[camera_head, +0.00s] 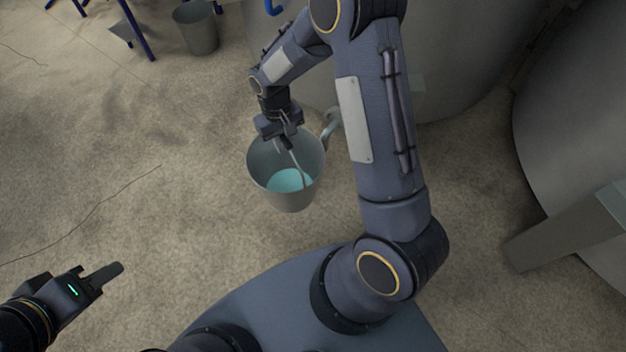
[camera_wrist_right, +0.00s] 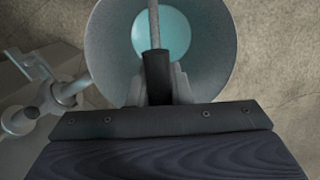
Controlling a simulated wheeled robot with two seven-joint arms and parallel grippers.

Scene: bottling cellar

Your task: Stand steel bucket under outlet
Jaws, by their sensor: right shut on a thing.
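The steel bucket (camera_head: 291,201) is grey, with a round blue-green area at the bottom inside. My right gripper (camera_head: 289,140) is shut on the bucket's thin handle, above its open top. In the right wrist view the bucket (camera_wrist_right: 215,45) and the upright handle (camera_wrist_right: 154,28) show ahead of the jaws (camera_wrist_right: 157,85). The outlet (camera_head: 331,124) is a metal pipe fitting on the tank, just right of the bucket's rim; it also shows in the wrist view (camera_wrist_right: 60,95). Whether the bucket touches the floor is unclear. My left gripper (camera_head: 108,274) is at lower left, apart from everything.
A large grey tank (camera_head: 460,60) stands behind my right arm, and another (camera_head: 580,110) is at the right edge. A grey bin (camera_head: 196,30) stands at the top left beside blue metal legs (camera_head: 138,30). The concrete floor on the left is clear.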

